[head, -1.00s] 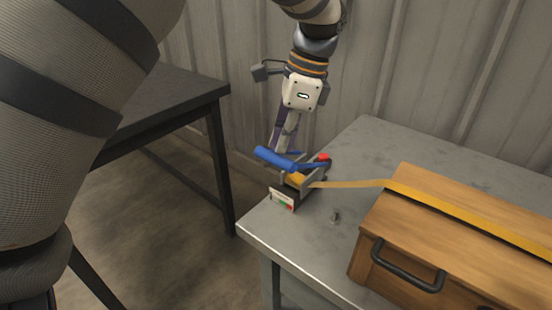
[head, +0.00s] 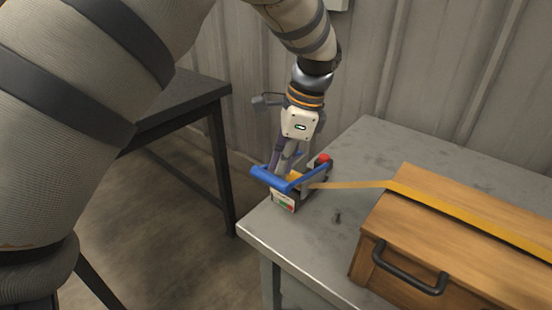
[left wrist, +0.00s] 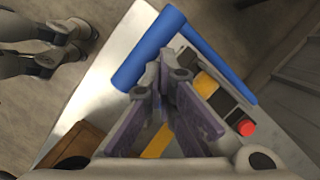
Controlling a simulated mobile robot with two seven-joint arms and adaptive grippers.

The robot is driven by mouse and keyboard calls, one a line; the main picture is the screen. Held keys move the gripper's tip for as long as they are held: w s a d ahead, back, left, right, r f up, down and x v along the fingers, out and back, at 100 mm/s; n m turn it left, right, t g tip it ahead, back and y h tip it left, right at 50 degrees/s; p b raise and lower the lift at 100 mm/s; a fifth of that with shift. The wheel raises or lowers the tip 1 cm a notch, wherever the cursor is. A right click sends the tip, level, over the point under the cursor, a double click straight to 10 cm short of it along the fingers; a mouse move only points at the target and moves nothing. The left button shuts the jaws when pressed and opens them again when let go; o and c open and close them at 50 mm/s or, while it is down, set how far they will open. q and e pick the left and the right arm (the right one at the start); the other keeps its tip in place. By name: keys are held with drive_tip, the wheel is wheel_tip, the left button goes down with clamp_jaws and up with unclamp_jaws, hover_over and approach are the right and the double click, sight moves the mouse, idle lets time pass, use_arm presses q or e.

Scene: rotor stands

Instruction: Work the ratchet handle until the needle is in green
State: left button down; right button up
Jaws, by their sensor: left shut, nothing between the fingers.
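The ratchet (head: 292,185) sits near the left corner of the grey metal table. Its blue handle (head: 268,180) is swung low towards the near side, above a small gauge plate (head: 283,201) with red and green areas; the needle is too small to read. A red knob (head: 323,158) is at the ratchet's far end. My left gripper (head: 284,170) is shut and empty, its tips just behind the handle's crossbar. In the left wrist view the shut fingertips (left wrist: 166,68) are beside the blue bar (left wrist: 148,48); I cannot tell whether they touch.
A yellow strap (head: 350,184) runs from the ratchet over a wooden crate (head: 470,215) with a black handle (head: 408,270). The metal table (head: 300,245) is otherwise mostly clear. A dark table (head: 180,100) stands to the left, and a ribbed wall is behind.

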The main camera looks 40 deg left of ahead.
idle(0.3)
use_arm(q)
drive_tip(key=shift+w+d+r, duration=0.25)
drive_tip(key=shift+w+d, duration=0.2)
drive_tip(key=shift+d, duration=0.2)
drive_tip(key=shift+w+d+r, duration=0.2)
drive_tip(key=shift+w+d, duration=0.2)
drive_tip(key=shift+d, duration=0.25)
drive_tip(key=v, duration=1.2)
